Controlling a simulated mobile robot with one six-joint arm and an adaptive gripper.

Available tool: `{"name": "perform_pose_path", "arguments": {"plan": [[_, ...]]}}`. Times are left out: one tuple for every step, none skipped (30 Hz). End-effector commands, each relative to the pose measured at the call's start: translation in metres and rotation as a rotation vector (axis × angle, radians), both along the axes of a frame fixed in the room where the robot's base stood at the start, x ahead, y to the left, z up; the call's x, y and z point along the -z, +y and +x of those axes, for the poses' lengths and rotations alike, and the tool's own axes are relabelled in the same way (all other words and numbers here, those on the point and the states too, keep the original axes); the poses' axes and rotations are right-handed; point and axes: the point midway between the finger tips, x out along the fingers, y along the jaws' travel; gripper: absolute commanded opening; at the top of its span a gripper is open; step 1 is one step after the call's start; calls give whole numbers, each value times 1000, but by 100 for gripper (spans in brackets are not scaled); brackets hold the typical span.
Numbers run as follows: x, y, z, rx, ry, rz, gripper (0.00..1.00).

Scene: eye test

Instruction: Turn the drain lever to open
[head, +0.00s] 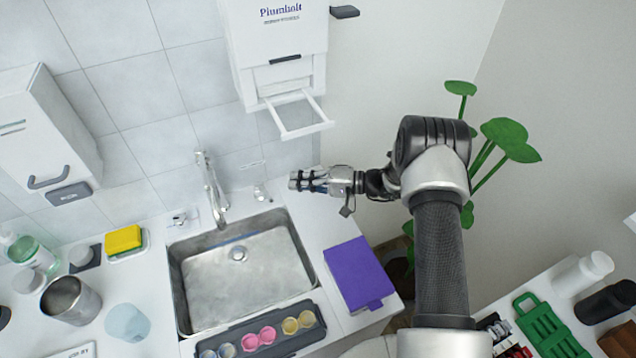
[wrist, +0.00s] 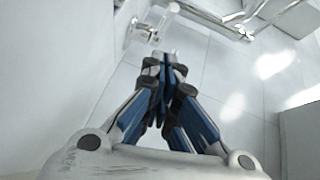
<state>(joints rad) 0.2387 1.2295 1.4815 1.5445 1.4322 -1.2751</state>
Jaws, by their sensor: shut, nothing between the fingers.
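My gripper (head: 296,180) is shut and empty, at the right of the sink's back edge. In the wrist view its fingertips (wrist: 166,60) are together. Just left of it in the head view stands a small clear and silver fitting (head: 260,191). It also shows beyond the fingertips in the wrist view (wrist: 144,31), apart from them as far as I can see. Another small white and silver fitting (head: 180,217) sits left of the faucet. I cannot tell which fitting is the drain lever or how it is turned. The steel sink (head: 205,285) is empty, with a round drain (head: 238,253).
The faucet (head: 213,190) rises behind the sink. A white wall dispenser (head: 280,50) with a protruding tray (head: 300,130) hangs above my gripper. A purple box (head: 356,272) stands right of the sink. A dark paint-pot tray (head: 285,345) lies along the front. A plant (head: 503,132) is behind my arm.

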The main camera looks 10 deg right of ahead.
Motion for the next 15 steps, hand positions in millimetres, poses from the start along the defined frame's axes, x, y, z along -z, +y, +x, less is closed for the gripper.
{"name": "perform_pose_path", "arguments": {"plan": [[2,11,2,-3,-1,0,0],[3,15,0,-3,2,1,0],[4,20,-5,-3,3,1,0],[5,24,-7,-2,2,0,0],[6,27,-9,-1,3,1,0],[6,31,-11,-1,1,0,0],[7,34,-12,-2,1,0,0],[7,36,-14,-1,1,0,0],[8,38,-15,0,1,0,0],[8,39,-16,0,1,0,0],[8,40,-16,0,1,0,0],[9,41,-17,0,1,-1,0],[9,42,-17,0,1,-1,0],[9,42,-18,0,1,-1,0],[9,42,-18,1,0,-1,0]]}}
